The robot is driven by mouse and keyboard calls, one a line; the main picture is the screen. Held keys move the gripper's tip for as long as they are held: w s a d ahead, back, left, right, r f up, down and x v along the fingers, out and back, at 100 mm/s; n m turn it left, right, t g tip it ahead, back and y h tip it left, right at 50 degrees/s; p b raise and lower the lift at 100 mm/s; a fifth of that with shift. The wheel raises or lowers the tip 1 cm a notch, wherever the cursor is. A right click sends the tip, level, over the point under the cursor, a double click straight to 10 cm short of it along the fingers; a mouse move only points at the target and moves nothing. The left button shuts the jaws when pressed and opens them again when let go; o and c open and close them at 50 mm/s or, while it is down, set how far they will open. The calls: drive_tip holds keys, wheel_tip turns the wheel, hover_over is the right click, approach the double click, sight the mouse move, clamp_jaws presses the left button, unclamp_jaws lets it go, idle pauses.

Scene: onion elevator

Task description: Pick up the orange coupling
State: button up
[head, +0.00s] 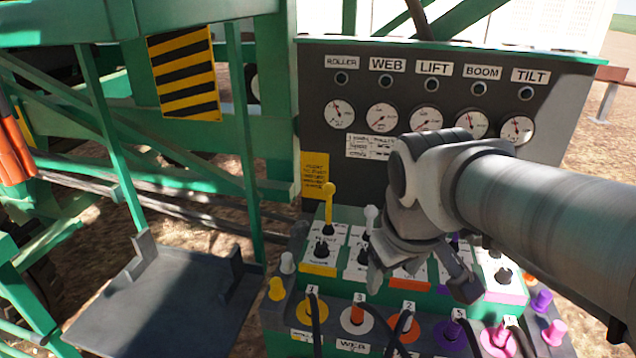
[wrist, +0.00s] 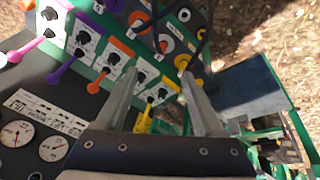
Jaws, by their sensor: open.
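Part of the block is hidden behind my arm in the head view.
An upright yellow lever (head: 328,200) and white lever (head: 371,218) stand on the block. A gauge panel (head: 440,75) rises behind; a dark platform (head: 165,300) lies left.

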drive_tip(key=w+f+n+g+p, duration=0.2)
drive_tip(key=w+f+n, duration=0.35)
drive_tip(key=w, duration=0.35)
drive_tip(key=n+g+p, duration=0.1)
drive_tip(key=n+g, duration=0.1)
drive_tip(key=n, duration=0.3)
hover_over(359, 299)
wheel_tip(359, 299, down, 6)
drive_tip(key=shift+y, duration=0.4)
wheel_tip(359, 299, down, 12)
drive_tip(key=shift+f+b, duration=0.2)
drive_tip(key=shift+b, duration=0.45)
drive_tip(key=shift+w+d+f, duration=0.1)
drive_tip(key=shift+w+f, duration=0.05)
drive_tip(key=shift+f, duration=1.2)
drive_tip(key=shift+w+f, duration=0.1)
drive_tip(key=shift+f, duration=1.25)
clamp_jaws()
